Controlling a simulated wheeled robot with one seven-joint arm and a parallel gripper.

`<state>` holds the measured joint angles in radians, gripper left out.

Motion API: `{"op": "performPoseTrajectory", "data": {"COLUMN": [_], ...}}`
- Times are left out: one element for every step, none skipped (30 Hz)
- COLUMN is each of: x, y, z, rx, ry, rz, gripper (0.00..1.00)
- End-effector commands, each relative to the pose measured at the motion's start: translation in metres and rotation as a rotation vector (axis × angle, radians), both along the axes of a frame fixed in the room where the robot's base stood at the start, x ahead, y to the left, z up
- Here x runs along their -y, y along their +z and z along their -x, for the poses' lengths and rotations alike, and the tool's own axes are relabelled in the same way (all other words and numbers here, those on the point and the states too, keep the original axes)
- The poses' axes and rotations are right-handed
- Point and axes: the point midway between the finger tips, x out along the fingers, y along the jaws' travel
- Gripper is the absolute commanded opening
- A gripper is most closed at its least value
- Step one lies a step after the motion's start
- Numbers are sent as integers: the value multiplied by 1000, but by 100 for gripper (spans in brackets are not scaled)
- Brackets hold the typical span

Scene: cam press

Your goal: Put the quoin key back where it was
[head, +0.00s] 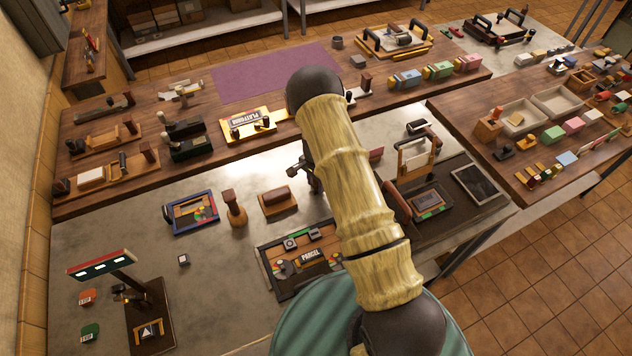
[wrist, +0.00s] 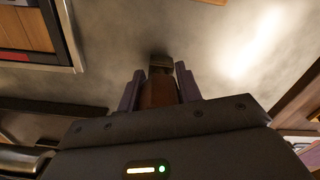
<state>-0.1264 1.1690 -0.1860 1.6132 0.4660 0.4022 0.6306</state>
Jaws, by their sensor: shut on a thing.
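My gripper (wrist: 159,90) is shut on a short reddish-brown piece with a dull metal end, seemingly the quoin key (wrist: 158,93). The piece stands between the two fingers in the wrist view, over a grey metal surface; I cannot tell whether its end touches. In the head view my gripper (head: 305,172) is mostly hidden behind my arm, above the grey metal table (head: 120,225). The held piece is not clear there. A dark-framed tray with type reading PARCEL (head: 309,256) lies below and partly behind my arm.
A wooden mallet-like tool (head: 235,208), a brown block (head: 277,201) and a blue-and-red-rimmed frame (head: 193,212) stand left of my gripper. A press (head: 432,200) is on the right. A lamp stand (head: 125,280) is front left. Bare table lies between.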

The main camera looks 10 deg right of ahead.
Motion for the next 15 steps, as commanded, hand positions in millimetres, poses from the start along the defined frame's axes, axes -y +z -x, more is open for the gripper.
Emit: {"op": "performPoseTrajectory", "data": {"x": [0,0,0,0,0,0,0,0,0,0,0,0,0,0,0], "y": [-3,-3,-3,-2,-2,-2,-2,-2,-2,-2,-2,-2,-2,-2,-1], "z": [0,0,0,0,0,0,0,0,0,0,0,0,0,0,0], "rx": [0,0,0,0,0,0,0,0,-1,-1,-1,-1,-1,-1,0], "ry": [0,0,0,0,0,0,0,0,0,0,0,0,0,0,0], "rz": [0,0,0,0,0,0,0,0,1,1,1,1,1,1,0], "gripper": [7,7,39,45,50,57,57,57,57,57,57,57,57,57,57]}}
